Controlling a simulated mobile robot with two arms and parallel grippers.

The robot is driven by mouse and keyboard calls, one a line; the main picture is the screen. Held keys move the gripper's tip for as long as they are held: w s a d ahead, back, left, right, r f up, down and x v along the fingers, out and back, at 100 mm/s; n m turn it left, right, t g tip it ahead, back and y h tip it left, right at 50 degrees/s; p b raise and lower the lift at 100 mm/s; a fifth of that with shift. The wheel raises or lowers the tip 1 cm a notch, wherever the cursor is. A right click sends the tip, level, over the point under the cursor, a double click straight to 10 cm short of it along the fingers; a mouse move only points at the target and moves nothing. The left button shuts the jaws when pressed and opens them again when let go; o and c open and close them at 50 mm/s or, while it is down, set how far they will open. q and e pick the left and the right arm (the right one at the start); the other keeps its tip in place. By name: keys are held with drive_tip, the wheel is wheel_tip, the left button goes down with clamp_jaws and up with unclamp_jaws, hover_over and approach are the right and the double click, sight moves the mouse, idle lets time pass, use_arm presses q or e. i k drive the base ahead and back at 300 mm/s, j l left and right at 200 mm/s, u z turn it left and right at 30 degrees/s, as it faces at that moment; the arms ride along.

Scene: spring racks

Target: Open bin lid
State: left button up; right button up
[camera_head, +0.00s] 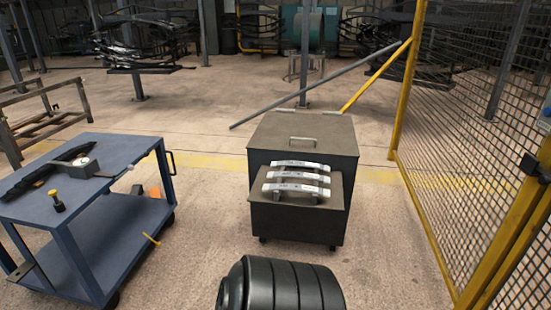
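A dark grey-brown bin (255,165) on small casters stands on the floor at the middle of the view. Its flat lid (285,128) lies level and closed on top. A thin metal handle (302,140) sits near the lid's front edge. A lower box section (285,221) is at the bin's front, with a few silver, labelled curved bars (296,187) lying across its top. Neither of my grippers shows in this view.
A blue two-level cart (115,154) stands at the left, with a dark strip, a gauge and a yellow-topped tool on it. A yellow-framed mesh fence (455,150) runs along the right. A grey post lies slanted behind the bin. Floor between cart and bin is clear.

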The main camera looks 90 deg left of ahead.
sight(327, 133)
drive_tip(key=u, duration=0.45)
drive_tip(key=j+u, duration=0.15)
drive_tip(key=u, duration=0.35)
drive_tip(key=i+u, duration=0.1)
drive_tip(key=u, duration=0.8)
drive_tip(key=i+u, duration=0.1)
drive_tip(key=u, duration=0.4)
drive_tip(key=i+u, duration=0.2)
drive_tip(key=i, duration=0.2)
